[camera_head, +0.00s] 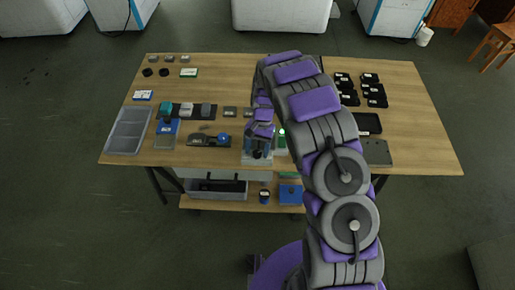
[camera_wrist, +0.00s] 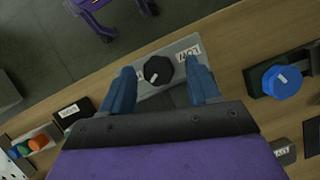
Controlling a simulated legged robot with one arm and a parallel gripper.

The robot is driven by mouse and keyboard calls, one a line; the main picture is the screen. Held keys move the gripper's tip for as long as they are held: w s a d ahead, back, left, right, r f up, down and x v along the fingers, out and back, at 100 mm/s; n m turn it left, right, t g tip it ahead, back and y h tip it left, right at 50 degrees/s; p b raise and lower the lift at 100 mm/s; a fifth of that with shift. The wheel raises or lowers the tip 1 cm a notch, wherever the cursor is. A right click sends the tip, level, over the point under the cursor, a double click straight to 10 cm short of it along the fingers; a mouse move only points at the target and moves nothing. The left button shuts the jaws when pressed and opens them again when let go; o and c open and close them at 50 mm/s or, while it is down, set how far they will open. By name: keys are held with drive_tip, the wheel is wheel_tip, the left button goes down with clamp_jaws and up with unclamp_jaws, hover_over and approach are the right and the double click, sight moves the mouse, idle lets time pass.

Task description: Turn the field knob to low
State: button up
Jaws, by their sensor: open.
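A black round knob (camera_wrist: 158,70) sits on a light grey plate (camera_wrist: 178,51) in the wrist view. A white label (camera_wrist: 190,53) that seems to read LOW is at the plate's right end; a label at the left is mostly hidden by a finger. A small pale mark on the knob points down and left, away from LOW. My gripper (camera_wrist: 162,73) is open, with one blue finger on each side of the knob; contact cannot be told. In the head view my gripper (camera_head: 258,148) is over the plate (camera_head: 257,161) at the table's front edge.
A blue knob (camera_wrist: 282,82) on a dark base is to the right in the wrist view. A button box (camera_wrist: 37,142) is at lower left. The wooden table (camera_head: 215,70) also holds a grey tray (camera_head: 127,130) and several black parts at the right.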

drive_tip(key=c, duration=1)
drive_tip(key=shift+c, duration=0.2)
drive_tip(key=shift+n, duration=0.3)
drive_tip(key=n+h+p, duration=0.1)
drive_tip(key=n+p, duration=0.1)
drive_tip(key=n+h+p, duration=0.1)
drive_tip(key=n+p, duration=0.1)
drive_tip(key=shift+a+r, duration=0.15)
drive_tip(key=shift+a, duration=0.05)
drive_tip(key=n+h+p, duration=0.1)
drive_tip(key=n, duration=0.1)
drive_tip(key=n+h+p, duration=0.1)
drive_tip(key=n+p, duration=0.1)
drive_tip(key=n, duration=0.1)
drive_tip(key=shift+a+n+t, duration=0.2)
drive_tip(key=shift+n+t, duration=0.1)
